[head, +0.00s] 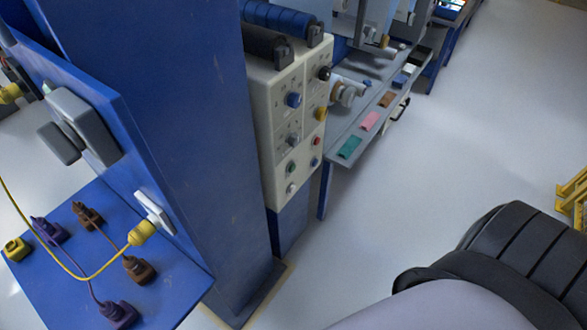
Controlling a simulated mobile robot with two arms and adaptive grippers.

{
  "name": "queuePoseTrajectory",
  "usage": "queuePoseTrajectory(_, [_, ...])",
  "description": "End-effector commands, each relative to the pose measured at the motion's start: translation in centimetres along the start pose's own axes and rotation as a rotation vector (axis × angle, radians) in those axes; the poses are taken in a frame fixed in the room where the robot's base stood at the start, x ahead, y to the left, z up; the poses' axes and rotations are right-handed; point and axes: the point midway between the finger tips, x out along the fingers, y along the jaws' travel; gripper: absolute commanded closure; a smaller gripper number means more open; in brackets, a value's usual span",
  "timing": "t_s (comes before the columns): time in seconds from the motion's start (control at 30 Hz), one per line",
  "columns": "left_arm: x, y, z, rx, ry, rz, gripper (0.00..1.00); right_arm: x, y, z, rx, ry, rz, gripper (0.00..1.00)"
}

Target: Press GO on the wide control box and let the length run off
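A beige control box (305,126) stands upright behind the blue column, at upper middle. Its face carries a blue knob (293,99), a dark knob (324,73), a grey knob (292,139) and a yellow knob (320,113). Below them are small buttons: a green one (291,167), a red one (315,140), a dark green one (314,161) and a white one (291,188). The labels are too small to read, so I cannot tell which is GO. Neither of my grippers is in view; only a dark arm part of mine shows at lower right.
A blue column (190,130) stands left of the box. A blue shelf (170,285) at lower left holds plugs and a yellow cable (65,262). A bench (335,178) with coloured pieces runs behind. Pale floor (470,130) at right is clear up to a yellow frame (575,197).

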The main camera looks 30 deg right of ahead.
Motion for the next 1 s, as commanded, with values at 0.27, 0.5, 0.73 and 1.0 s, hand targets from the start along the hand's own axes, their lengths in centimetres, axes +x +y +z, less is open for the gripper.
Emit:
queuePoseTrajectory(0.27, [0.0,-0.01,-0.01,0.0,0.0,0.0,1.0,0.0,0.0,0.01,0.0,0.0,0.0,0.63])
queuePoseTrajectory(0.5, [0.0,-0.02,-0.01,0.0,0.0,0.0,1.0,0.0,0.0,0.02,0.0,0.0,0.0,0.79])
queuePoseTrajectory(0.73, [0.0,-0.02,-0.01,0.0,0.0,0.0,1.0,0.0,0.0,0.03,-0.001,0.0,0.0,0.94])
queuePoseTrajectory(1.0, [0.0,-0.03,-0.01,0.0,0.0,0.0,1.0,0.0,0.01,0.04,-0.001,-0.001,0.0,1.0])
